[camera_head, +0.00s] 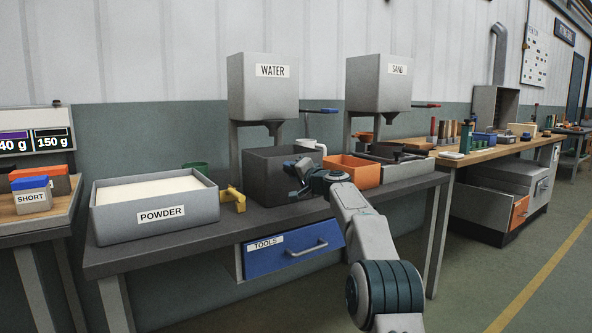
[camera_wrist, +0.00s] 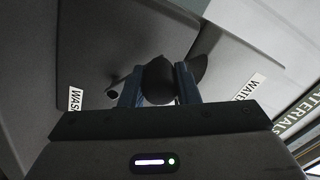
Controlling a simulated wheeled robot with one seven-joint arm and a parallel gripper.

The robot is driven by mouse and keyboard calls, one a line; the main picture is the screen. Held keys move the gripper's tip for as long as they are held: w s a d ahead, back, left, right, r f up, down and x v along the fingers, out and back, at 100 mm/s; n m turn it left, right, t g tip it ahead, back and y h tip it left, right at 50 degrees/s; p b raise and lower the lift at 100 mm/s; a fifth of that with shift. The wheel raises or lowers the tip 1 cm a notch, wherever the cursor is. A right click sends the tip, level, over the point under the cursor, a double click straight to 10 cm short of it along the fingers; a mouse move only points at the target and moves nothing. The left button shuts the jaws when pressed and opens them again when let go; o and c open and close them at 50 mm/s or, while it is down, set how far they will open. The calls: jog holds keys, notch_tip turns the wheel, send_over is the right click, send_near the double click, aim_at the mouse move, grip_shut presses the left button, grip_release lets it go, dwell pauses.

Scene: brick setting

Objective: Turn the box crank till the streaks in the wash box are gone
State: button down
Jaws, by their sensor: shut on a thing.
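The wash box (camera_head: 262,180) is a dark grey open box under the water tank in the head view. Its partly cut-off label (camera_wrist: 75,100) shows in the wrist view. My gripper (camera_head: 299,168) is at the box's right front in the head view. In the wrist view its blue fingers (camera_wrist: 159,88) are shut on a dark rounded knob (camera_wrist: 158,75), which looks like the crank handle. The rest of the crank is mostly hidden by the gripper. The inside of the wash box is too dark and too hidden to tell whether streaks show.
The water tank (camera_head: 263,90) stands above the box, the sand tank (camera_head: 378,85) to its right. A powder tray (camera_head: 150,223) and a yellow piece (camera_head: 234,199) are left. An orange bin (camera_head: 366,176) sits close right of my gripper. A blue tools drawer (camera_head: 290,254) hangs below.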

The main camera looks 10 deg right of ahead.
jog(key=shift+d, duration=0.2)
jog(key=c, duration=1.1)
grip_release()
jog(key=shift+d, duration=0.1)
jog(key=shift+a, duration=0.2)
jog(key=shift+s+d+f+b, duration=0.1)
jog(key=shift+s+d+b, duration=0.25)
jog(key=shift+s+b, duration=0.15)
jog(key=b+v, duration=0.4)
jog(key=v, duration=0.8)
jog(key=shift+s, duration=0.4)
